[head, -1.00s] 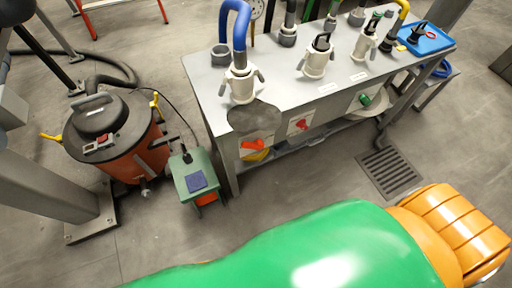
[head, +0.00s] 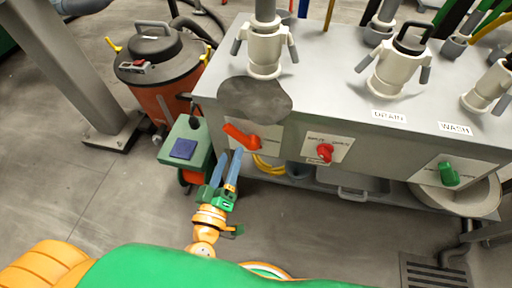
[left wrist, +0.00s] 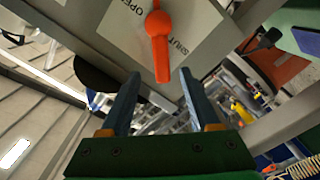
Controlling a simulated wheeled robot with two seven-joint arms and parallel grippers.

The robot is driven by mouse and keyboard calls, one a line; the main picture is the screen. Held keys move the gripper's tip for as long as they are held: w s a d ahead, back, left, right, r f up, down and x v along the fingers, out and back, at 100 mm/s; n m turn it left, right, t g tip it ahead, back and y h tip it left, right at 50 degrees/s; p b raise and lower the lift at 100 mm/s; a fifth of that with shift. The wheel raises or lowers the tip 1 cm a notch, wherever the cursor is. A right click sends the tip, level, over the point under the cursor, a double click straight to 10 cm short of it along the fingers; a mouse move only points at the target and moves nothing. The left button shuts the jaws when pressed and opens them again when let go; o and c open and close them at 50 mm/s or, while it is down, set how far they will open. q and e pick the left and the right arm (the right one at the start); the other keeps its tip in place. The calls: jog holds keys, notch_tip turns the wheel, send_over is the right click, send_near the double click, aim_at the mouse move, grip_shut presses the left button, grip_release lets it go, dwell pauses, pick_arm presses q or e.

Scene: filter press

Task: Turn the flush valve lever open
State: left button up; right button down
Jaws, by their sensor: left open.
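An orange-red lever (head: 240,136) sits on a pale plate on the front of the grey bench. In the left wrist view the lever (left wrist: 160,45) stands on the plate (left wrist: 195,25), which reads OPEN on one side and SHUT on the other. Its free end points down toward the gap between my fingers. My left gripper (head: 230,158) is open, with two blue fingers just below the lever. In the left wrist view the left gripper's (left wrist: 160,88) fingertips lie either side of the lever's end line; whether they touch it I cannot tell. My right gripper is not in view.
A dark round patch (head: 255,100) lies on the bench edge above the orange-red lever. A green box (head: 186,146) and an orange vacuum drum (head: 160,75) stand left.

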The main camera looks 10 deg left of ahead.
aim_at(235, 138)
pick_arm(q)
jog(key=w, duration=0.6)
jog(key=shift+w+a+r, duration=0.1)
jog(key=shift+w+a, duration=0.05)
jog(key=shift+w, duration=0.15)
grip_shut()
dwell(0.9)
